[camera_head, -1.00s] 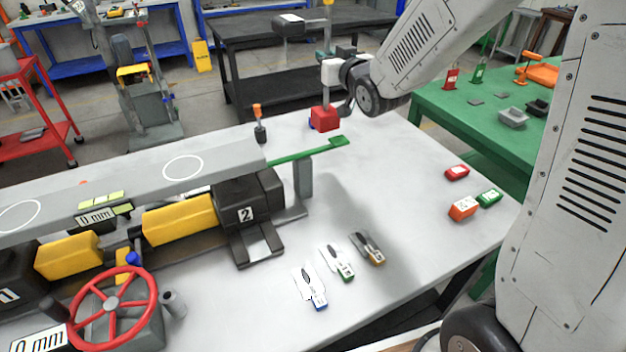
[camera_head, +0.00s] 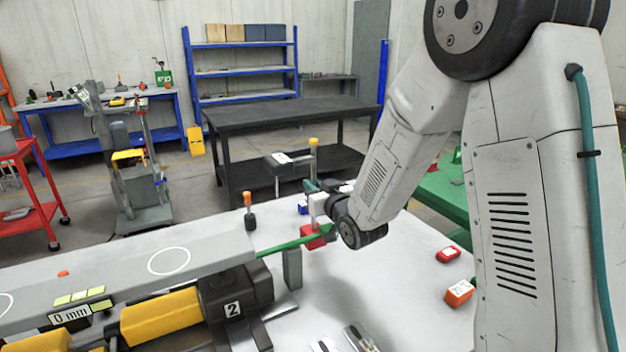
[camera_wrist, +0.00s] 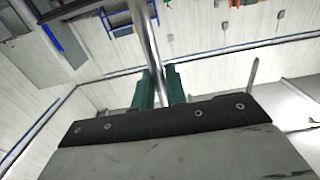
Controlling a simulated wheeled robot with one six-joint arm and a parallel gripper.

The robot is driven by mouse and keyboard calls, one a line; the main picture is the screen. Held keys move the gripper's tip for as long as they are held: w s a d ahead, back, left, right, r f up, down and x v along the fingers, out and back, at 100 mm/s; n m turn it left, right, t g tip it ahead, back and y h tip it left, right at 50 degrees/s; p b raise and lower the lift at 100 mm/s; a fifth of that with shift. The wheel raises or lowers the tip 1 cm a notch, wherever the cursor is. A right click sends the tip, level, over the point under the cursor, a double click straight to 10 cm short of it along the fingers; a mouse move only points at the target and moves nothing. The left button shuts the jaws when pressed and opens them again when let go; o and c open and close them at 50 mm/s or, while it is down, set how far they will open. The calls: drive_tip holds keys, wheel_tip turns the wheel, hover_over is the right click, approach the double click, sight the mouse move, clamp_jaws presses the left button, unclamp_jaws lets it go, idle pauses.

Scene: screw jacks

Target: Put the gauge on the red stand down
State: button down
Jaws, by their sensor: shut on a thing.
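The gauge is a grey head (camera_head: 281,161) with a white label, on a thin upright post with a yellow top (camera_head: 313,143). A red block-shaped stand (camera_head: 315,241) shows low under it in the head view, by the tip of the green bar (camera_head: 290,245). My gripper (camera_head: 313,189) is shut on the gauge's post, between the head and the red stand. In the wrist view its teal fingers (camera_wrist: 160,88) close around a metal rod (camera_wrist: 148,40). The wrist partly hides the stand, and I cannot tell whether its underside touches the white table.
A blue item (camera_head: 303,208) lies just behind the red stand. An orange-topped dark tool (camera_head: 249,212) stands to the left. A long grey machine (camera_head: 120,290) fills the left side. Red (camera_head: 448,255) and orange (camera_head: 459,291) blocks lie right on the table. The middle right is clear.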

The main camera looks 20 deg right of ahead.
drive_tip(key=shift+f, duration=2.3)
drive_tip(key=c, duration=1.8)
unclamp_jaws()
drive_tip(key=shift+f, duration=0.3)
drive_tip(key=o, duration=0.4)
drive_tip(key=shift+c, duration=0.2)
drive_tip(key=shift+r, duration=0.2)
